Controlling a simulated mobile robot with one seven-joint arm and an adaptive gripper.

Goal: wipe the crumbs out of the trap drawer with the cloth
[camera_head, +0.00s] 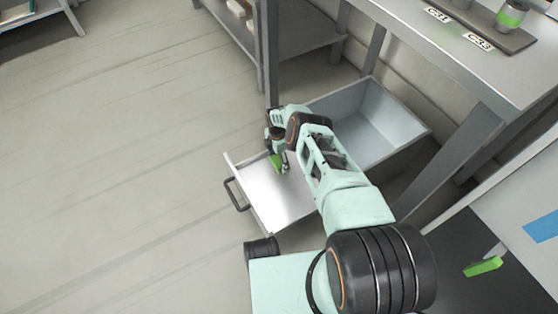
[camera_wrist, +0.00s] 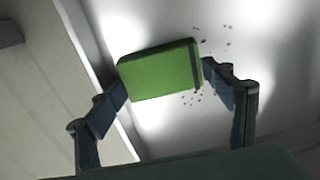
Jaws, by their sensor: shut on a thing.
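The trap drawer (camera_head: 238,165) is pulled open below the bench, with a dark handle at its front. My gripper (camera_head: 279,161) reaches down into its front part. In the wrist view my gripper (camera_wrist: 162,78) is shut on a green block-like cloth (camera_wrist: 158,72) with a dark strip near its right end. The cloth also shows as a small green patch in the head view (camera_head: 276,161). Red-brown crumbs (camera_wrist: 190,98) lie scattered on the pale drawer floor to the right of and just below the cloth. My arm covers the middle of the drawer in the head view.
A grey metal bench (camera_head: 455,52) stands above and right of the drawer, with labelled places and a green-banded container (camera_head: 511,14). A shelf (camera_head: 305,35) stands behind. A dark surface at the lower right bears a green piece (camera_head: 483,266). The floor (camera_head: 120,150) on the left is clear.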

